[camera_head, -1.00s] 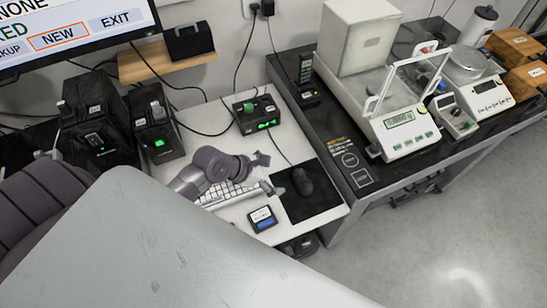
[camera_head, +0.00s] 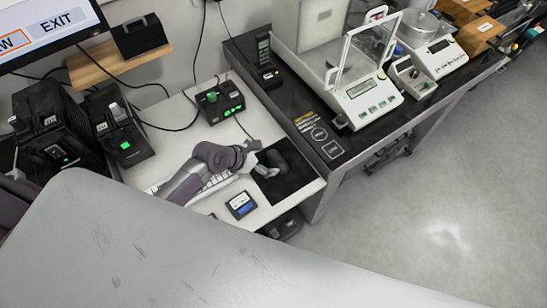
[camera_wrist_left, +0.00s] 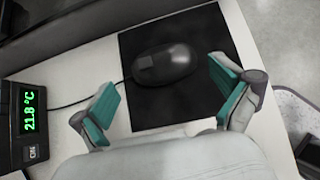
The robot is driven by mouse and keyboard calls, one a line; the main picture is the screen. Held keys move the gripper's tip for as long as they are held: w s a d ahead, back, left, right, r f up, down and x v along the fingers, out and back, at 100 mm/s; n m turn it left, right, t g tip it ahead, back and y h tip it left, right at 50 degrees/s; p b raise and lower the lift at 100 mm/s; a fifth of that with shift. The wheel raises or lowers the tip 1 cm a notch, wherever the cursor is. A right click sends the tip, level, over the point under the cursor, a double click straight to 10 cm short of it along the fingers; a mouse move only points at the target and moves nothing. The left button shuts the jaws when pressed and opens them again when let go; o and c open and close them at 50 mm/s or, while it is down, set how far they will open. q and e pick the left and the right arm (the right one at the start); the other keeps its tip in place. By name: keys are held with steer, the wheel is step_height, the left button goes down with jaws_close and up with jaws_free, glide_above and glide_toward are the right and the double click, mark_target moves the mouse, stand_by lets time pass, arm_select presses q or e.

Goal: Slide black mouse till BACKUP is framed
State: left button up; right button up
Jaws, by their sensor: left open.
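The black mouse (camera_head: 275,155) lies on a dark mouse pad (camera_head: 293,184) at the right end of the white desk. In the left wrist view the whole mouse (camera_wrist_left: 168,64) shows on the pad (camera_wrist_left: 145,108), its cable running left. My left gripper (camera_head: 263,166) is open, its fingers at the near side of the mouse. In the left wrist view, its teal-padded fingers (camera_wrist_left: 165,85) spread wide either side of the mouse, apart from it. The screen (camera_head: 45,32) shows EXIT and part of an orange-framed word ending in W; BACKUP is out of view. My right gripper is not in view.
A white keyboard (camera_head: 220,182) lies partly under my left arm. A small card-like device (camera_head: 241,205) sits in front of the pad. A green-lit control box (camera_head: 220,102) stands behind. A black table with balances (camera_head: 362,92) adjoins on the right.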

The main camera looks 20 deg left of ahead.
mark_target(277, 159)
arm_select(q)
steer(key=shift+x, duration=2.6)
steer(key=shift+c, duration=0.3)
steer(key=shift+s, duration=0.1)
steer(key=c, duration=1.1)
steer(key=shift+c, duration=0.2)
